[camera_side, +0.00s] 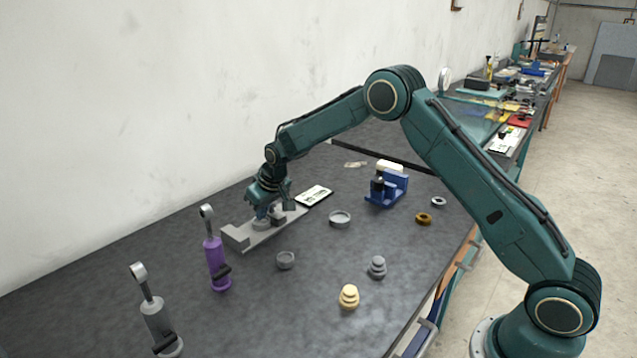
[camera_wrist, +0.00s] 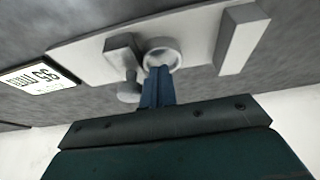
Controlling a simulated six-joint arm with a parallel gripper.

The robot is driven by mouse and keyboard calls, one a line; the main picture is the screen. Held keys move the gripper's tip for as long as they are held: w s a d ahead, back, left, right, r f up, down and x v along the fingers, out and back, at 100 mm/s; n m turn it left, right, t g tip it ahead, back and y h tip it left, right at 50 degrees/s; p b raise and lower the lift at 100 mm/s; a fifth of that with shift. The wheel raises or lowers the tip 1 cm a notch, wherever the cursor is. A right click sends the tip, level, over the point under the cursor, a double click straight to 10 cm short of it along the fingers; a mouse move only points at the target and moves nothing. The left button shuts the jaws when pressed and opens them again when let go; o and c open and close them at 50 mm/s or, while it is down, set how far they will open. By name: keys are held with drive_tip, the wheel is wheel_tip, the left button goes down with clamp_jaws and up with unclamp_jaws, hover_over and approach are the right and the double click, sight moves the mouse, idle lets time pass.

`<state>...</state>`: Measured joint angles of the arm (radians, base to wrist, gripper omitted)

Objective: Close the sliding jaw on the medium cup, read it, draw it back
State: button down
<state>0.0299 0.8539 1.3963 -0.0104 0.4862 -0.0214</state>
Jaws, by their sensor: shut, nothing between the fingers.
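The grey measuring gauge (camera_side: 255,238) lies on the bench, with a fixed jaw (camera_side: 235,236) at its left end. Its sliding jaw (camera_wrist: 122,50) has a round knob (camera_wrist: 129,92). A grey ring-shaped cup (camera_wrist: 162,52), apparently the medium one, sits on the gauge between the jaws. It is close beside the sliding jaw; contact is unclear. A clear gap separates it from the fixed jaw (camera_wrist: 242,40). My gripper (camera_side: 264,211) is shut and empty, its fingertips at the cup's near rim in the wrist view (camera_wrist: 160,72). The readout card (camera_wrist: 38,80) appears to show 35 mm.
A larger cup (camera_side: 340,220) and a smaller cup (camera_side: 286,261) stand on the bench. A purple damper (camera_side: 215,262) and a grey damper (camera_side: 158,325) stand at the left front. A blue fixture (camera_side: 387,190) and stepped pieces (camera_side: 348,298) are to the right.

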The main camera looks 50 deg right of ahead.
drive_tip(key=shift+s+f, duration=0.25)
drive_tip(key=shift+f, duration=0.2)
drive_tip(key=shift+a, duration=0.45)
drive_tip(key=shift+r, duration=0.1)
drive_tip(key=shift+w+r, duration=0.15)
drive_tip(key=shift+r, duration=1.6)
drive_tip(key=shift+w+r, duration=0.1)
drive_tip(key=shift+r, duration=1.85)
